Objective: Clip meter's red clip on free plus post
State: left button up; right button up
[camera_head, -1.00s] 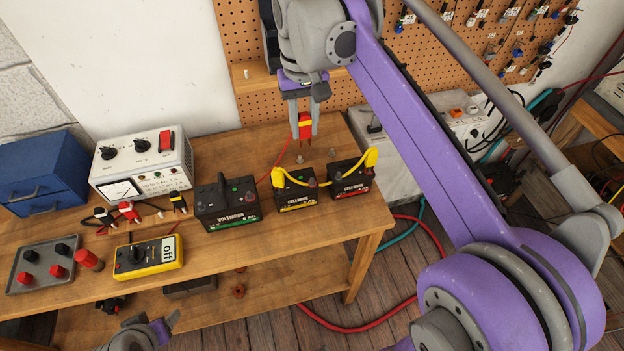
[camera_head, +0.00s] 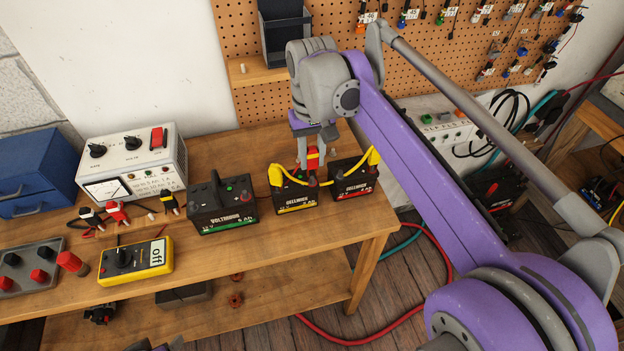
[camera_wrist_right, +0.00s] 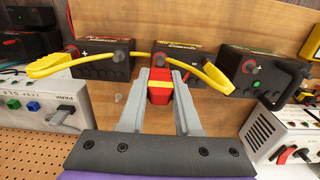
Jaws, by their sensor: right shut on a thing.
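My right gripper (camera_head: 312,166) is shut on the red clip (camera_head: 313,155), which has a yellow band. It holds the clip just behind the right end of the middle battery (camera_head: 296,196). In the right wrist view the clip (camera_wrist_right: 160,88) sits between the fingers (camera_wrist_right: 158,95), in front of a post (camera_wrist_right: 160,60) of that battery; I cannot tell if they touch. The yellow meter (camera_head: 135,262) reads off. Only a sliver of my left gripper (camera_head: 165,346) shows at the bottom edge.
The Voltmoor battery (camera_head: 222,205) stands left of the middle one. A white charger (camera_head: 131,165) has red and black clips (camera_head: 117,212) lying before it. The bench's right front is clear.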

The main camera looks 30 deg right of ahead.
jog(key=shift+f+b, duration=0.65)
jog(key=shift+f, duration=0.6)
pick_arm(q)
jog(key=shift+s+f, duration=0.15)
jog(key=shift+f, duration=0.55)
pick_arm(e)
jog(key=o, duration=1)
notch_tip(320, 180, up, 9)
jog(key=p, duration=0.6)
jog(key=shift+f, duration=0.1)
pick_arm(q)
notch_tip(320, 180, up, 7)
jog(key=w, duration=0.2)
pick_arm(e)
jog(key=shift+w+f, duration=0.1)
